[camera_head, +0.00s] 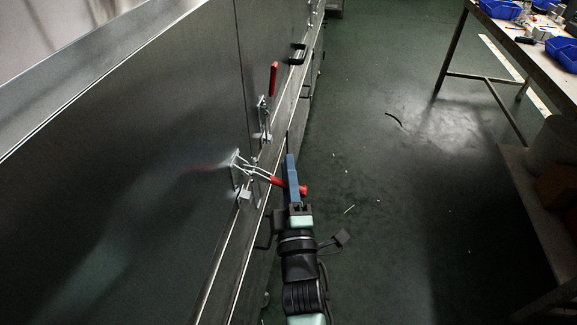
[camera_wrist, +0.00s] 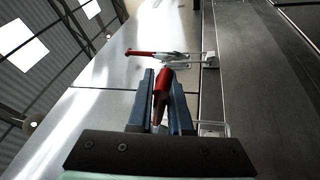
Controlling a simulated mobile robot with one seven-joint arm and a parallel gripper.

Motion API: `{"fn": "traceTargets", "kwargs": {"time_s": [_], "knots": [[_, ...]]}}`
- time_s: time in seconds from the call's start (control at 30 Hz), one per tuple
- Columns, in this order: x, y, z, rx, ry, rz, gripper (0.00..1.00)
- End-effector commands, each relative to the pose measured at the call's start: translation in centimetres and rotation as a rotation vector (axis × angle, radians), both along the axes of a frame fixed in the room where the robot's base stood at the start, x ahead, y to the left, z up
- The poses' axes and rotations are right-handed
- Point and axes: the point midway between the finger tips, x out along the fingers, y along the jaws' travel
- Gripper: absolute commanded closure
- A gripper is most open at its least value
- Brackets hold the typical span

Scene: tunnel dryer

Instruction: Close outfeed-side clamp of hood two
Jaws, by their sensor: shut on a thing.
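A toggle clamp (camera_head: 238,165) is mounted on the near steel hood panel (camera_head: 150,160). Its red handle (camera_head: 275,181) sticks out sideways from the panel, over the aisle. My gripper (camera_head: 291,172) is shut on this red handle, with the handle crossing between the blue fingers. In the wrist view the handle (camera_wrist: 161,84) lies between the fingertips (camera_wrist: 162,76), which hide part of it. A second clamp (camera_head: 263,118) sits further along, past the panel seam, with its red handle (camera_head: 273,78) upright. That handle also shows in the wrist view (camera_wrist: 140,53).
A black grab handle (camera_head: 298,54) juts from the hood wall further along. A lower rail (camera_head: 235,250) runs along the hoods. A workbench (camera_head: 540,62) with blue bins (camera_head: 500,9) stands at the right. The green floor (camera_head: 380,200) between is mostly clear, with small debris.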

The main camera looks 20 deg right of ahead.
Motion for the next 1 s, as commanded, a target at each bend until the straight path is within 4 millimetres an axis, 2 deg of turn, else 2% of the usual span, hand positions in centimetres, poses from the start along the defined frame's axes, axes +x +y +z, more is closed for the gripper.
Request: {"fn": "traceTargets", "kwargs": {"time_s": [0.03,0.4,1.0], "knots": [[0.0,0.0,0.9,-0.024,0.02,-0.001,1.0],[0.1,0.2,3.9,-0.277,0.192,0.0,1.0],[1.1,1.6,7.8,-0.753,0.509,0.002,1.0]]}}
